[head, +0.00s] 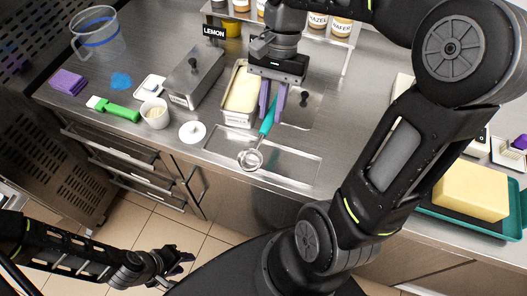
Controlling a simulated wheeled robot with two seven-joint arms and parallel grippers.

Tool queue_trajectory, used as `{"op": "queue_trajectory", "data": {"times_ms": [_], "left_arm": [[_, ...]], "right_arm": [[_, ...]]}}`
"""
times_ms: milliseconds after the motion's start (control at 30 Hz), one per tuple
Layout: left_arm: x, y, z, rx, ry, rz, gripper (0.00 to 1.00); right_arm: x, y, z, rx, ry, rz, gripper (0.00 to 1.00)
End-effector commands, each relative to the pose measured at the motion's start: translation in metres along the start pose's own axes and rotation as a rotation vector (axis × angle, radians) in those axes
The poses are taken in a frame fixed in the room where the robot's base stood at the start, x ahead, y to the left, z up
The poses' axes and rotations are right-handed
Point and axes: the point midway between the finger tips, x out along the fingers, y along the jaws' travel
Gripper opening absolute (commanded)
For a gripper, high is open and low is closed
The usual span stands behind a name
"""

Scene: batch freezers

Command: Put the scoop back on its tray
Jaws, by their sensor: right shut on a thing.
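The scoop has a teal handle (267,123) and a round metal bowl (250,159). My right gripper (272,103), with purple fingers, is shut on the handle and points down at the counter. The bowl hangs toward the front, over a shallow metal tray (300,169) near the counter's front edge. I cannot tell whether the bowl touches the tray. My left gripper (183,260) is low over the floor, away from the counter, and its finger gap is unclear.
A pan of pale yellow ice cream (242,90) stands just left of my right gripper, beside a lidded metal pan (194,77). A white cup (155,115), green-handled tool (117,110) and white disc (192,132) lie further left. A yellow block (470,190) is at right.

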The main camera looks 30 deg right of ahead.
Motion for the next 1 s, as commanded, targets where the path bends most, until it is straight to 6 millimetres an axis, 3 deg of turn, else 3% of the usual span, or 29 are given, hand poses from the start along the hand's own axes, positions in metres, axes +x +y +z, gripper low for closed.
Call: {"op": "queue_trajectory", "data": {"times_ms": [333, 700, 1000], "left_arm": [[0.000, 0.000, 0.000, 0.000, 0.000, 0.000, 0.36], [-0.004, 0.001, 0.001, -0.001, -0.001, -0.001, 0.36], [-0.004, 0.001, 0.001, -0.001, -0.002, -0.002, 0.36]], "right_arm": [[0.006, 0.000, -0.002, 0.000, -0.003, 0.003, 0.00], [0.057, -0.001, -0.021, 0.000, -0.002, 0.002, 0.00], [0.059, -0.002, -0.022, -0.001, 0.000, 0.001, 0.00]]}}
